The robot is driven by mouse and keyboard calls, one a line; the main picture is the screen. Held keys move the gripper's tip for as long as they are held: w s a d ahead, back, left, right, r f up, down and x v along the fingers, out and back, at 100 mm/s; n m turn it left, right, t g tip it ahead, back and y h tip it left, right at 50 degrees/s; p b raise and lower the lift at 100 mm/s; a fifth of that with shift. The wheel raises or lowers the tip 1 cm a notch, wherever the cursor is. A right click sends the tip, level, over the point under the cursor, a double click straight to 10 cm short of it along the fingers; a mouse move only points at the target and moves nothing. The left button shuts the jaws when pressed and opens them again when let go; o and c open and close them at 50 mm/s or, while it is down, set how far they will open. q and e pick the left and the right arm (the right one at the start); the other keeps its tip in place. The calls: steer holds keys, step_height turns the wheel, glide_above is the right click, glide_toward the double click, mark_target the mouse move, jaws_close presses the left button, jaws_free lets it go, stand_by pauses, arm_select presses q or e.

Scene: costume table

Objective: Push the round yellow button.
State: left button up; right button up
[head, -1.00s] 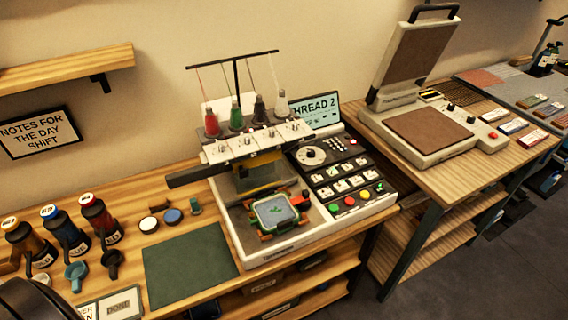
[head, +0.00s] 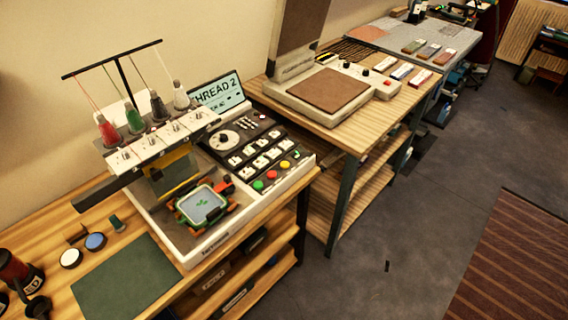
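The round yellow button (head: 284,164) is on the control panel of the embroidery machine (head: 185,243), at the panel's front right. It sits in a row with a green button (head: 258,185) and a red button (head: 271,175), to the right of both. A screen (head: 217,93) reading "THREAD 2" stands behind the panel. A hooped cloth (head: 202,205) lies under the needle head. Neither of my grippers shows in the head view, and nothing covers the yellow button.
A heat press (head: 330,90) stands open on a second wooden table to the right. A dark green mat (head: 125,280) and small pots (head: 95,241) lie left of the machine. Open grey floor (head: 400,220) and a striped rug (head: 515,265) are at the right.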

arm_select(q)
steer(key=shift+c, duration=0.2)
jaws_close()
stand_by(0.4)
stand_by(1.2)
